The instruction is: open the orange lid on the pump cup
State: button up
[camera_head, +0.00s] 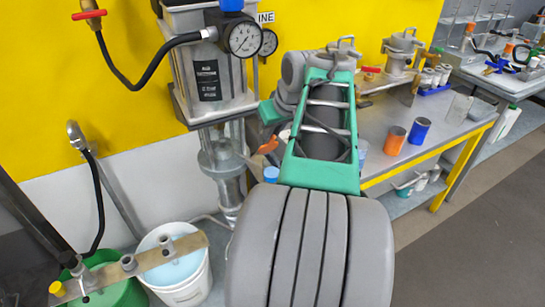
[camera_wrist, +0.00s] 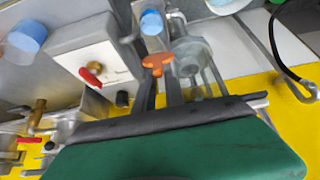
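The orange lid (camera_wrist: 157,62) shows in the wrist view right at the tips of my gripper (camera_wrist: 159,84). Its narrow lower part lies between or just beyond the two dark fingers. The fingers stand a little apart; I cannot tell whether they touch it. A clear vessel with a blue top (camera_wrist: 152,22) is just behind the lid, and a grey round cup (camera_wrist: 192,58) is to its right. I cannot tell which of these the lid belongs to. In the head view a small orange piece (camera_head: 268,146) shows left of my arm, which hides my gripper there.
The pump with its gauge (camera_head: 243,39) stands at the back left. A white bucket (camera_head: 184,286) and a green bucket (camera_head: 112,290) are at lower left. An orange cup (camera_head: 394,140) and a blue cup (camera_head: 419,130) stand on the bench. A red-handled valve (camera_wrist: 92,73) is left of my gripper.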

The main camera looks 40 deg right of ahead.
jog(key=shift+w+d+r, duration=0.25)
jog(key=shift+w+r, duration=0.1)
jog(key=shift+w, duration=0.4)
jog(key=w+d+r+p, duration=0.1)
jog(key=w+r+p, duration=0.1)
jog(key=w, duration=0.3)
jog(key=shift+w+d+p, duration=0.25)
jog(key=shift+d+p, duration=0.05)
jog(key=shift+p, duration=0.4)
